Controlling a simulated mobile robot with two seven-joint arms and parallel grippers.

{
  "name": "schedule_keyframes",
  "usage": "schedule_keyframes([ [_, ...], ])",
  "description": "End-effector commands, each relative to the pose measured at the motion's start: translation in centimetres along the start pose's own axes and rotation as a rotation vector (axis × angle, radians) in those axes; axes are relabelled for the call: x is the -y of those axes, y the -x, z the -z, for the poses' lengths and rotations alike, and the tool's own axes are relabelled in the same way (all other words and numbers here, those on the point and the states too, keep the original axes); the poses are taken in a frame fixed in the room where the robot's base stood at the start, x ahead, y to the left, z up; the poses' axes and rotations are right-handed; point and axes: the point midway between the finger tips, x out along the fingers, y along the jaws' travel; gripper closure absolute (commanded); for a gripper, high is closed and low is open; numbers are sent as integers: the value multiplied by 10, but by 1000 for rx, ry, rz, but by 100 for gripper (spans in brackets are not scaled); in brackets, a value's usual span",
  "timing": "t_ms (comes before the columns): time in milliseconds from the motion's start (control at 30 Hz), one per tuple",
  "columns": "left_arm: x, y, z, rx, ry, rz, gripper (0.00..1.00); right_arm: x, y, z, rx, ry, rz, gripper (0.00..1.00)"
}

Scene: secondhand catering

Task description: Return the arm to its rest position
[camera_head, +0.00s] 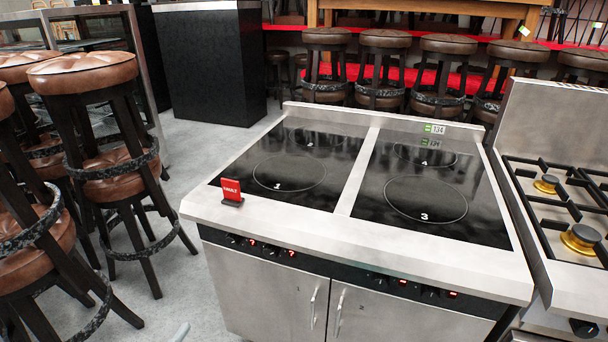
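Neither of my grippers can be made out in the head view. A small pale grey tip (181,332) shows at the bottom edge, left of the stove; too little of it is visible to tell what it is. A steel induction stove (270,228) stands in front of me, with two black glass panels and marked cooking zones. Its top carries no cookware. A small red sign (231,192) stands upright at the front left of its top.
Brown-seated bar stools (82,70) crowd the left side. More stools (384,40) line the back. A gas range (565,190) stands close at the right. A black counter (209,65) is at the back left. Grey floor (185,280) is open left of the stove.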

Motion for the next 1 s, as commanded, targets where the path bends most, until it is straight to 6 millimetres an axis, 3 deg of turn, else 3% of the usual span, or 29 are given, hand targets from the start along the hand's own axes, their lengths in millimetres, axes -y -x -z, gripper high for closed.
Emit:
schedule_keyframes([
  [133, -49, 14, -33, 162, 150, -110, 19, 0, 9, -3, 5, 0, 0, 50],
  [233, -85, 29, -53, 280, 254, -185, 19, -6, 14, 8, -10, 0, -8, 50],
  [367, -143, 65, -77, 475, 414, -304, 19, -13, 21, 20, -29, -1, -17, 50],
  [467, -194, 106, -88, 664, 551, -408, 19, -12, 29, 18, -24, -1, -16, 50],
  [600, -258, 179, -88, 944, 722, -546, 19, -10, 39, 10, -12, -1, -13, 50],
  [700, -289, 228, -80, 1121, 805, -622, 19, -9, 44, 5, -4, -1, -12, 50],
  [800, -307, 266, -70, 1258, 856, -675, 19, -8, 48, 2, 3, -1, -10, 50],
  [900, -316, 289, -63, 1340, 884, -703, 19, -7, 49, 2, 4, 0, -9, 50],
  [1000, -320, 300, -60, 1376, 893, -716, 19, -6, 50, 2, 3, 0, -7, 50],
])
